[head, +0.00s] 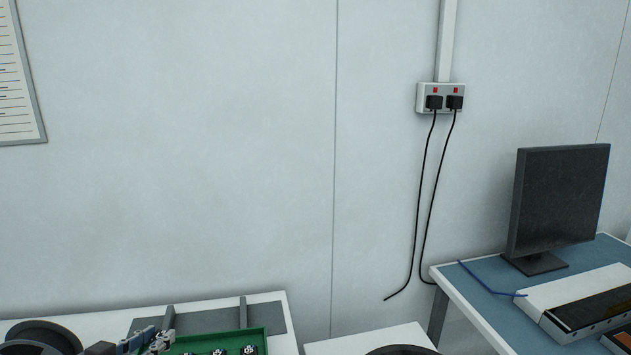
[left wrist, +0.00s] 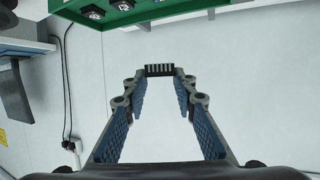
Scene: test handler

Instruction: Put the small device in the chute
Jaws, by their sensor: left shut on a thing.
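My left gripper (head: 150,341) is low in the head view, at the left edge of a green tray (head: 264,337). In the left wrist view the gripper (left wrist: 160,76) is shut on a small device (left wrist: 160,69), dark with a row of pale stripes, held between the fingertips. The green tray also shows at the top of the left wrist view (left wrist: 150,12), apart from the held device. Several small black devices (head: 249,350) with white marks sit in the tray. I cannot make out a chute in either view. My right gripper is not in view.
A white table (head: 265,298) carries a dark grey plate (head: 274,318) with two upright bars behind the tray. At right, a blue-topped desk (head: 488,273) holds a monitor (head: 558,198) and a white-and-black case (head: 570,290). Two black cables (head: 421,190) hang on the wall.

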